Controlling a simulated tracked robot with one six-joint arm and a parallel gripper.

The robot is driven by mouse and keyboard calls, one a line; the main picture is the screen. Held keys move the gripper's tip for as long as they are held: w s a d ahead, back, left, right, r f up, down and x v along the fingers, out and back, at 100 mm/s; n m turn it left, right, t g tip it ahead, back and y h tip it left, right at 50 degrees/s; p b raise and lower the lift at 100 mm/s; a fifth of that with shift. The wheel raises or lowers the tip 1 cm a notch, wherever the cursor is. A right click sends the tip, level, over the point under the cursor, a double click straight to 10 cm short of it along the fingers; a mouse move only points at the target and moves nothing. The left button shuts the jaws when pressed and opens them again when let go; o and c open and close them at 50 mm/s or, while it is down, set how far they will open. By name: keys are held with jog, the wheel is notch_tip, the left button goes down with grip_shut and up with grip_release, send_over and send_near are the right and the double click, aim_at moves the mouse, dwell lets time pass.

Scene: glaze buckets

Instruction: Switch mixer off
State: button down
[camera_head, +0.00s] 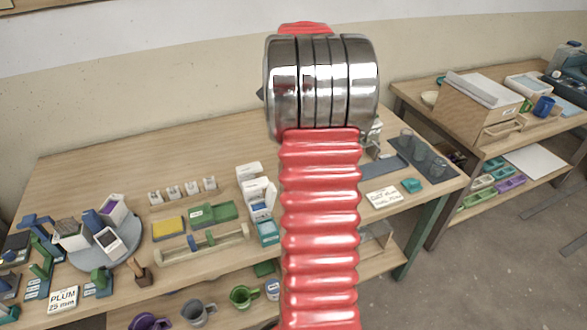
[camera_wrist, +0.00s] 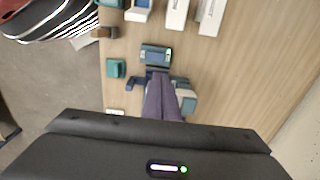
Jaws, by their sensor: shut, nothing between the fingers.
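My gripper (camera_wrist: 158,78) shows in the wrist view with its purple fingers together and nothing between them. The fingertips are close to a small blue-grey box (camera_wrist: 155,54) with a small green light at its right end. I cannot tell whether they touch, or whether this box is the mixer's switch. A grey-blue part (camera_wrist: 187,100) lies beside the fingers, partly hidden by them. I cannot make out the mixer for certain. In the head view my own red arm hides the gripper and the middle of the bench.
The wooden bench (camera_head: 100,165) carries a round grey tray (camera_head: 128,243) with containers at the left. A label card (camera_head: 382,197) and a teal block (camera_head: 411,185) lie at the right.

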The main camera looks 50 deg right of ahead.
jog(key=shift+f, duration=0.15)
notch_tip(320, 180, down, 14)
jog(key=shift+r, duration=0.1)
dwell(0.7)
dwell(0.6)
jog(key=shift+s, duration=0.15)
jog(key=shift+s+a+r, duration=0.1)
jog(key=shift+s+a, duration=0.25)
jog(key=shift+s, duration=0.15)
jog(key=shift+r, duration=0.15)
